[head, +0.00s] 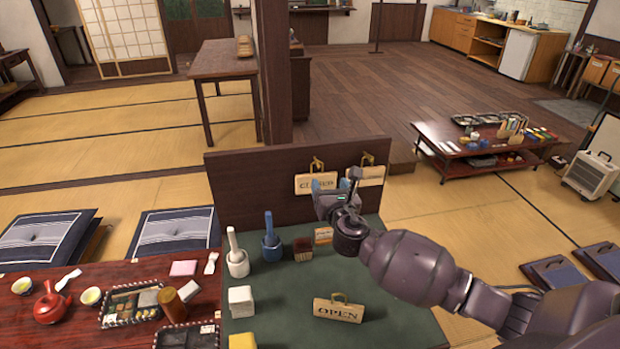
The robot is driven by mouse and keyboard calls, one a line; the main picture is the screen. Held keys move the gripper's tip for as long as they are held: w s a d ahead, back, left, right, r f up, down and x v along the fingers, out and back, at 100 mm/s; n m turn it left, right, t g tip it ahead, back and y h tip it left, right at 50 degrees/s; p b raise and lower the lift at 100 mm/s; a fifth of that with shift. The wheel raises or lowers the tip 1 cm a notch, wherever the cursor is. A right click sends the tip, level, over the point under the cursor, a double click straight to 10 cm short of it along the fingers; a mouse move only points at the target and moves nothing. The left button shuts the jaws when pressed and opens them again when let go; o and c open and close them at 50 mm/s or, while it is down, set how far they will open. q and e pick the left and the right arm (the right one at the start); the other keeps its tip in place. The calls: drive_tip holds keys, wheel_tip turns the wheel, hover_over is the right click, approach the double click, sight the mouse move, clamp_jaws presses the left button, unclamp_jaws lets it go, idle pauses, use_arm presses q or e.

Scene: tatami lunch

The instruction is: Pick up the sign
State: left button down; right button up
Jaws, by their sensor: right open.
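A wooden sign reading OPEN (338,311) rests on the green table top (385,290), its handle upward. A second wooden sign (305,184), its lettering partly covered by my gripper, hangs from a brass hook on the dark upright board (235,178). A third wooden sign (372,175) hangs to its right, partly hidden behind my gripper. My right gripper (330,185) is open in front of the board, overlapping the right edge of the second sign. I cannot tell whether it touches either hanging sign. My left gripper is not in view.
The green surface around the OPEN sign is mostly clear.

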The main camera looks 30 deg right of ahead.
sight(318, 166)
drive_tip(key=shift+n, duration=0.5)
drive_tip(key=x, duration=0.6)
drive_tip(key=b+x, duration=0.1)
drive_tip(key=x, duration=0.2)
drive_tip(key=shift+w+a+f, duration=0.25)
drive_tip(key=shift+w+f, duration=0.05)
drive_tip(key=shift+w, duration=0.05)
drive_tip(key=shift+w+d, duration=0.15)
drive_tip(key=shift+w, duration=0.35)
drive_tip(key=c, duration=1.2)
